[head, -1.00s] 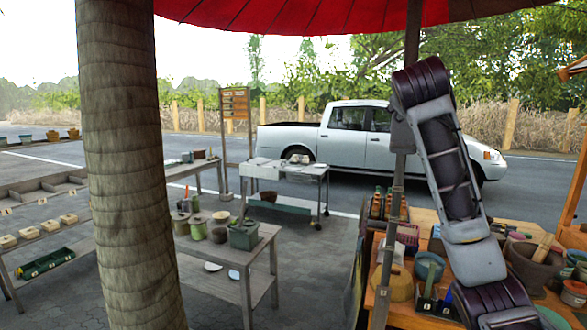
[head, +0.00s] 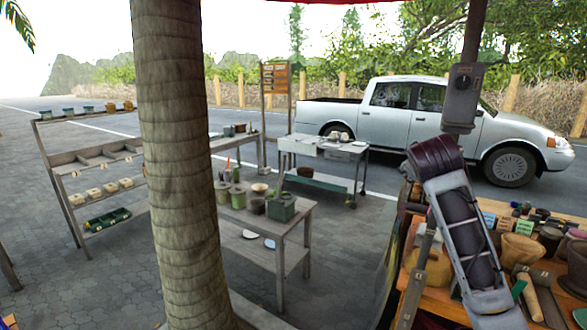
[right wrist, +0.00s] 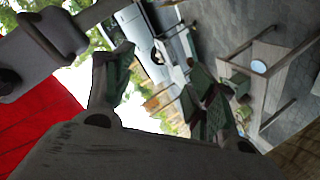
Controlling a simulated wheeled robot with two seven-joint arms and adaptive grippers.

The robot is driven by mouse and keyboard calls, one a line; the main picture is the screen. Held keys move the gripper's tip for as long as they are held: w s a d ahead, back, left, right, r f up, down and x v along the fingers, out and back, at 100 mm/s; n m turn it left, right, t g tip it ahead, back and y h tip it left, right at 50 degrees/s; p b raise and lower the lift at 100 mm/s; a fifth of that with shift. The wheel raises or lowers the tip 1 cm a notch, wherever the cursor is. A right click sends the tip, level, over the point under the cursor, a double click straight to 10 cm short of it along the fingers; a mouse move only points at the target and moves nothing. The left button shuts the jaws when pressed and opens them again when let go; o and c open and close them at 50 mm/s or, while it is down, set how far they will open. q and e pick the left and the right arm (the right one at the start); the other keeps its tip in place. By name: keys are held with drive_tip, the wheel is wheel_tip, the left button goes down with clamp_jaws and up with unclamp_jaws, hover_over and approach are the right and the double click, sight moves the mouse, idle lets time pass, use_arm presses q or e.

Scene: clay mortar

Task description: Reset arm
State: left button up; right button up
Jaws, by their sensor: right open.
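My right arm (head: 465,235) comes up from the bottom right in the head view, bent at a dark joint beside a grey pole. Its gripper cannot be made out there. In the right wrist view my right gripper (right wrist: 158,88) is open, its two green-grey fingers spread wide with nothing between them. My left gripper is not in view.
A wooden table (head: 425,305) with pots and bowls, including a beige pot (head: 520,249), stands under my right arm. A thick trunk (head: 182,160) stands left of centre. Behind are a small table (head: 283,232), a shelf (head: 92,165) and a white pickup (head: 430,115). Paving between is clear.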

drive_tip(key=s+a+f+g+y, duration=0.1)
drive_tip(key=s+a+f, duration=0.15)
drive_tip(key=f, duration=0.75)
drive_tip(key=s+a+f+g+y, duration=0.15)
drive_tip(key=s+f, duration=0.25)
drive_tip(key=f, duration=0.5)
drive_tip(key=s+a+f+g+y, duration=0.1)
drive_tip(key=s+a+f, duration=0.25)
drive_tip(key=f, duration=0.65)
drive_tip(key=s+a+f+m+g+y, duration=0.1)
drive_tip(key=s+a+f+g, duration=0.15)
drive_tip(key=s+f, duration=0.85)
drive_tip(key=s+a+f+m+g+y, duration=0.1)
drive_tip(key=s+f+g, duration=0.2)
drive_tip(key=s+f, duration=0.8)
drive_tip(key=s+f+g+b, duration=0.1)
drive_tip(key=s+f, duration=0.2)
drive_tip(key=f, duration=1.2)
drive_tip(key=s+f+b, duration=0.1)
drive_tip(key=s+f, duration=0.2)
drive_tip(key=f, duration=1.3)
drive_tip(key=s+d+f+b, duration=0.1)
drive_tip(key=s+d+f, duration=0.1)
drive_tip(key=s+f, duration=0.9)
drive_tip(key=s+d+f+g+b, duration=0.1)
drive_tip(key=s+d+f, duration=0.1)
drive_tip(key=s+f, duration=0.9)
drive_tip(key=shift+s+g, duration=0.3)
drive_tip(key=shift+s, duration=0.15)
